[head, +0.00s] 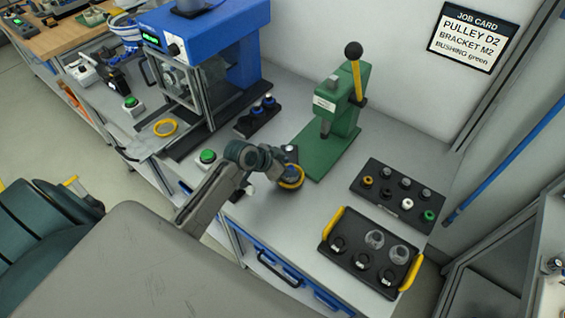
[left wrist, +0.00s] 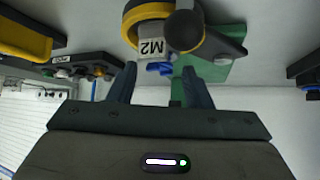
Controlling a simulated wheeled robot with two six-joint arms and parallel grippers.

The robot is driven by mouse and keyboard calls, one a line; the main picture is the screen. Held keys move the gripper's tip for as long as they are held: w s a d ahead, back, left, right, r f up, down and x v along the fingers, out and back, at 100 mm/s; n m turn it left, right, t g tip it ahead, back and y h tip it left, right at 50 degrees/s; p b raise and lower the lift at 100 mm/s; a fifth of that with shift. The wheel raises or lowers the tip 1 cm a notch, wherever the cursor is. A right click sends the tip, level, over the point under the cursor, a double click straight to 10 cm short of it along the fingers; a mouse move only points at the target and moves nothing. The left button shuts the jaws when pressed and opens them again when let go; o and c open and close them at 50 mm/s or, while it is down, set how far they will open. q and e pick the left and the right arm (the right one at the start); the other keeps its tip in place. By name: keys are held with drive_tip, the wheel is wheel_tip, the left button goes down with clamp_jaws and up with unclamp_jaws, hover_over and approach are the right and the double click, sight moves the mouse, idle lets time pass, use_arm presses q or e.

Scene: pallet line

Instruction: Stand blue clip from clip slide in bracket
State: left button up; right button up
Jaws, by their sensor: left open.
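My left gripper (head: 284,168) reaches over the bench in front of the green press. In the left wrist view it is open (left wrist: 160,82), with its two dark fingers apart. The blue clip (left wrist: 160,69) shows between and just beyond the fingertips, by the pale bracket (left wrist: 152,47) marked M2. I cannot tell whether the clip is fully seated in the bracket. A yellow-rimmed dark pulley (head: 291,183) is at the bracket, below the gripper. A black holder with blue-topped pieces (head: 257,114), possibly the clip slide, stands behind. My right gripper is not in view.
The green press (head: 338,115) stands close behind the gripper. A black bushing tray (head: 374,200) and a yellow-handled tray (head: 342,217) lie to the right. A green button (head: 207,156) is to the left. The job card (head: 473,36) hangs on the wall.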

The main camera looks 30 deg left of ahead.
use_arm(q)
drive_tip(key=b+v, duration=0.3)
drive_tip(key=v, duration=0.9)
